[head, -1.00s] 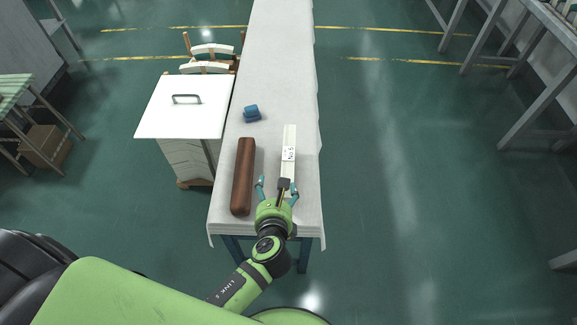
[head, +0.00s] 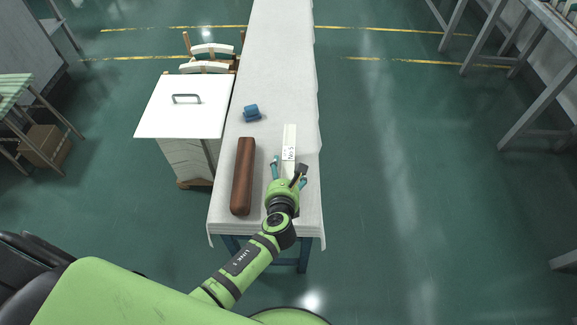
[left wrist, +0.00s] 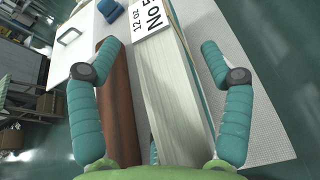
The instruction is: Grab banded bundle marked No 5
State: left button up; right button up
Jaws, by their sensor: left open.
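The bundle marked No 5 (head: 289,138) is a long pale strip stack with a white label, lying lengthwise on the white-covered table. In the left wrist view the bundle (left wrist: 163,85) runs between my fingers, its label (left wrist: 150,17) reading "12 oz" and "No 5", partly cut off by the frame's top edge. My left gripper (head: 289,166) is open over the bundle's near part, which it hides in the head view. In the left wrist view the open fingers (left wrist: 158,70) stand on either side of the bundle with gaps. My right gripper is not in view.
A brown cylinder (head: 243,176) lies just left of the bundle, parallel to it. A small blue object (head: 251,113) sits farther back. A white-topped box with a handle (head: 186,106) stands left of the table (head: 280,60). The table's far stretch is clear.

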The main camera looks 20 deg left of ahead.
pick_arm(q)
grip_shut()
jog(key=shift+w+r, duration=0.1)
jog(key=shift+r, duration=0.1)
